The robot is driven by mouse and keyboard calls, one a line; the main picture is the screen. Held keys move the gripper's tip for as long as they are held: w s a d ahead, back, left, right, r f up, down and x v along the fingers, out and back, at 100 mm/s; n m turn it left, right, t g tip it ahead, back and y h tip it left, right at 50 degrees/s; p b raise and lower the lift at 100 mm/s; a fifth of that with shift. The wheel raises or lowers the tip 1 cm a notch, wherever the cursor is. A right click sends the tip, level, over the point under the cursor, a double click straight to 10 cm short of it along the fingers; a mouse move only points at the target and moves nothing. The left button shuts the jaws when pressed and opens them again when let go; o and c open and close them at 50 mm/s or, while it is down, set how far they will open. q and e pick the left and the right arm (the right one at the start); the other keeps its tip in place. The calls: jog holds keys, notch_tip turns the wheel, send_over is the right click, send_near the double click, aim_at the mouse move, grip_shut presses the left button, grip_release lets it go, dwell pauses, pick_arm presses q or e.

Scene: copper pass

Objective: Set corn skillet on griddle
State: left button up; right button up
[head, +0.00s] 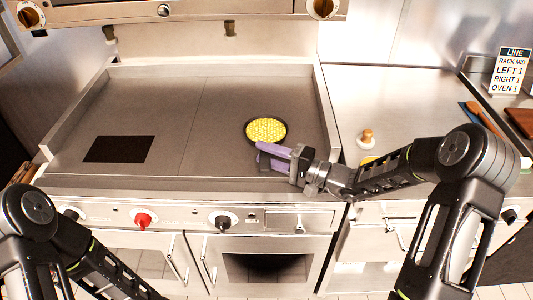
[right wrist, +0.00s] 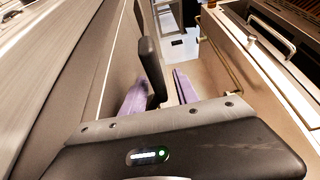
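The corn skillet (head: 266,126), a small round dark pan full of yellow corn, sits on the right part of the flat steel griddle (head: 215,95). My right gripper (head: 266,158), with purple fingers, is at the skillet's front edge. In the right wrist view its fingers (right wrist: 160,92) stand apart, with a dark upright bar (right wrist: 150,62) between them, close to the left finger. The bar looks like the skillet's handle; the head view does not show it clearly. I cannot tell whether they touch. My left gripper is out of view.
A black rectangle (head: 119,149) marks the griddle's left part. Raised walls edge the griddle, and knobs (head: 144,219) line its front. The steel counter on the right holds a small wooden-topped item (head: 367,136). A sign (head: 511,70) stands farther right. The griddle's middle is clear.

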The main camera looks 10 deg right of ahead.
jog(key=shift+d+r, duration=0.1)
jog(key=shift+r, duration=0.05)
jog(key=b+v, duration=0.2)
jog(key=v, duration=1)
jog(key=shift+b, duration=0.3)
dwell(1.9)
